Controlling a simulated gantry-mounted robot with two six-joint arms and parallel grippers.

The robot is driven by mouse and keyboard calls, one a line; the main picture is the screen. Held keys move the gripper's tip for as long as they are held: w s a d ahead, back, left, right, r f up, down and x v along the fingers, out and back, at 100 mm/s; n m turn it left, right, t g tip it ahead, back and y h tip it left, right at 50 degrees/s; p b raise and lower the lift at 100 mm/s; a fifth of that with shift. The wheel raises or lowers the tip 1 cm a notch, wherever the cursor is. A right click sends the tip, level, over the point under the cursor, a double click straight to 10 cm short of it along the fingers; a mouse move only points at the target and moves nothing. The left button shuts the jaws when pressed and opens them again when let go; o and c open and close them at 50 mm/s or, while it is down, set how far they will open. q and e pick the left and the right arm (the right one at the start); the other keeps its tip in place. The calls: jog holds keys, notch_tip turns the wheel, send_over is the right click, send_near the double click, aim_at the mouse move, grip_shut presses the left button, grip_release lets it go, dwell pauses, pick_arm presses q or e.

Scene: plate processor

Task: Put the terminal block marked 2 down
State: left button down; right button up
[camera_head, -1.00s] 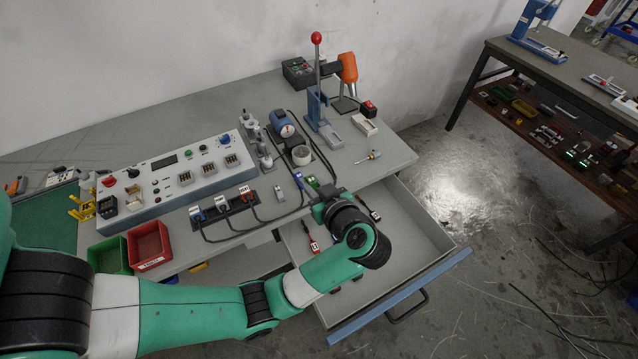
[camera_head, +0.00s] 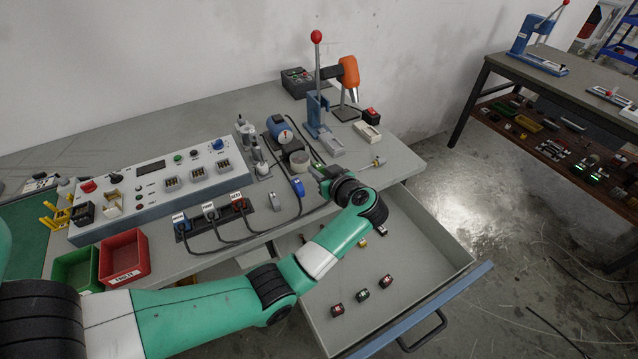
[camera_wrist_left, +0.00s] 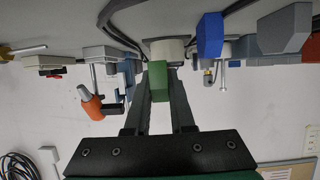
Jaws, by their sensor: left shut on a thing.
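My left gripper (camera_head: 317,171) is over the table, near the edge above the open drawer. In the wrist view it is shut on a green block (camera_wrist_left: 158,84), held between the fingertips. No number can be read on it, so I cannot tell whether it is the terminal block marked 2. A blue block (camera_head: 298,187) stands on the table left of the gripper; it also shows in the wrist view (camera_wrist_left: 210,36). A grey block (camera_head: 275,201) is further left. Whether the green block touches the table is unclear. My right gripper is not in view.
The open drawer (camera_head: 425,262) holds several small red and green blocks (camera_head: 362,295). Dark cables (camera_head: 255,228) cross the table at left.

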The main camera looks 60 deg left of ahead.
pick_arm(q)
jog(key=f, duration=0.1)
jog(key=f+b, duration=0.1)
jog(key=a+f+b, duration=0.1)
jog(key=shift+w+f, duration=0.1)
jog(key=shift+w, duration=0.25)
jog(key=shift+f, duration=0.35)
jog(key=shift+s+d, duration=0.1)
jog(key=c, duration=0.8)
grip_release()
jog(key=shift+f, duration=0.1)
jog(key=shift+o, duration=0.2)
